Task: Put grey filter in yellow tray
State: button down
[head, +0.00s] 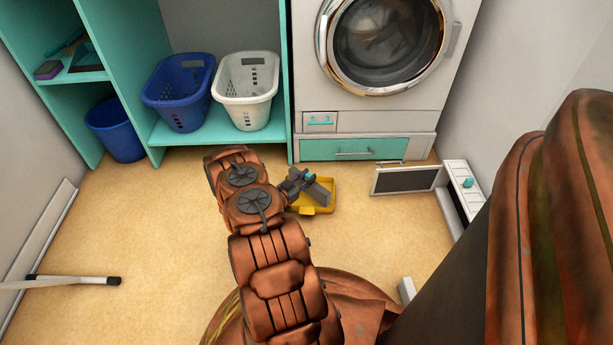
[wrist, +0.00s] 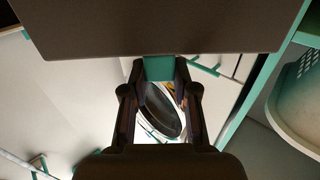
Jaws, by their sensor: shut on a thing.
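The grey filter (wrist: 150,25) is a flat dark panel with a teal tab (wrist: 158,69), filling the top of the wrist view. My gripper (head: 303,182) is shut on the teal tab. In the head view the filter (head: 321,189) is small and grey, and it overlaps the yellow tray (head: 328,207) from above. The tray sits on the floor in front of the washing machine, partly hidden behind my gripper and the filter. I cannot tell whether the filter touches the tray.
A washing machine (head: 318,125) stands behind the tray. To the right, a white wall unit (head: 466,188) has a grey-panelled flap (head: 405,180) swung out near the tray. Blue (head: 165,85) and white (head: 246,85) baskets sit on the teal shelf. Floor at left is mostly free.

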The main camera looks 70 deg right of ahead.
jog(key=c, duration=0.9)
grip_release()
jog(key=shift+r, duration=0.1)
jog(key=shift+d+r, duration=0.1)
jog(key=shift+r, duration=0.5)
jog(key=p+v, duration=0.5)
jog(key=v, duration=0.7)
